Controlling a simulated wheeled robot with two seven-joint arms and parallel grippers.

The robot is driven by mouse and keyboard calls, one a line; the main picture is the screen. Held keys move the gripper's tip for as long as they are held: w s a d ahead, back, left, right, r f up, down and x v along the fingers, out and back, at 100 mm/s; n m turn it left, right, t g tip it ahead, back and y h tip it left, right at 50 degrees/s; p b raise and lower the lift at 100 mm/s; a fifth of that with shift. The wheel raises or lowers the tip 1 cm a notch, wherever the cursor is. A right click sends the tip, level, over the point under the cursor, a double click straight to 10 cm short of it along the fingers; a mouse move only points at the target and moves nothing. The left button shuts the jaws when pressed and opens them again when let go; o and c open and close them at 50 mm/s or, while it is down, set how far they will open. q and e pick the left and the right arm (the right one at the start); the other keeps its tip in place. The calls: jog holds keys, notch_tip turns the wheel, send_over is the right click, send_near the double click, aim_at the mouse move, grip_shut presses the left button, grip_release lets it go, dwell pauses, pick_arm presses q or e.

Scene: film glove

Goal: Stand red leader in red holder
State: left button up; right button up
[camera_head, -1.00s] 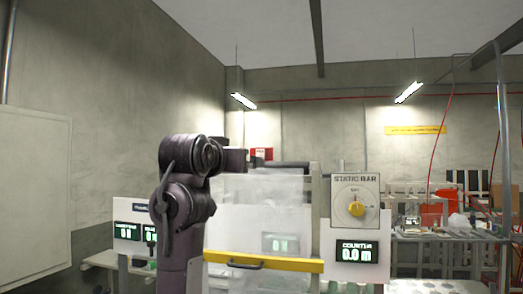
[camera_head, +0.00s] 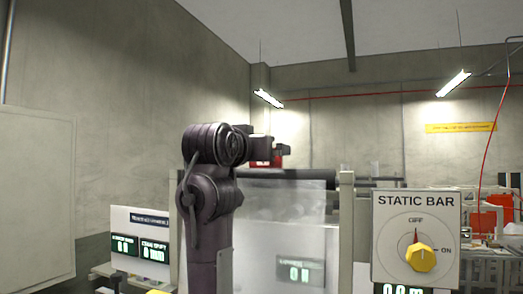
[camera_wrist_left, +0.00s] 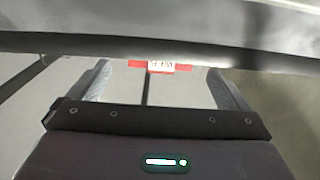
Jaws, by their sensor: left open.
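My left gripper (camera_wrist_left: 158,76) is open in the left wrist view, with nothing between its fingers. A red strip with a white label (camera_wrist_left: 161,66) shows beyond the fingertips, partly cut off by a grey bar; I cannot tell whether it is the red leader or the red holder. In the head view, a dark arm of mine stands in front of the machine, its end pointing right. A small red patch (camera_head: 262,162) shows behind that end, mostly hidden. No red leader or red holder can be made out for certain. My right gripper is not in view.
A clear-panelled machine (camera_head: 285,215) stands ahead, with a dark roller (camera_head: 305,174) on top. A STATIC BAR panel (camera_head: 390,238) with a yellow knob (camera_head: 420,257) is at right. Red containers (camera_head: 486,222) stand on a far bench. A grey bar (camera_wrist_left: 160,40) spans the wrist view.

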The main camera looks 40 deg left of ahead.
pick_arm(q)
jog(key=p+x, duration=0.2)
jog(key=x, duration=0.2)
jog(key=shift+a+r, duration=0.1)
jog(key=shift+r, duration=0.05)
jog(key=x, duration=0.1)
jog(key=p+x, duration=0.1)
jog(key=x, duration=0.1)
jog(key=shift+f+p, duration=0.25)
jog(key=shift+p, duration=0.05)
jog(key=shift+s, duration=0.2)
jog(key=c, duration=0.4)
jog(key=shift+c, duration=1)
jog(key=c, duration=0.5)
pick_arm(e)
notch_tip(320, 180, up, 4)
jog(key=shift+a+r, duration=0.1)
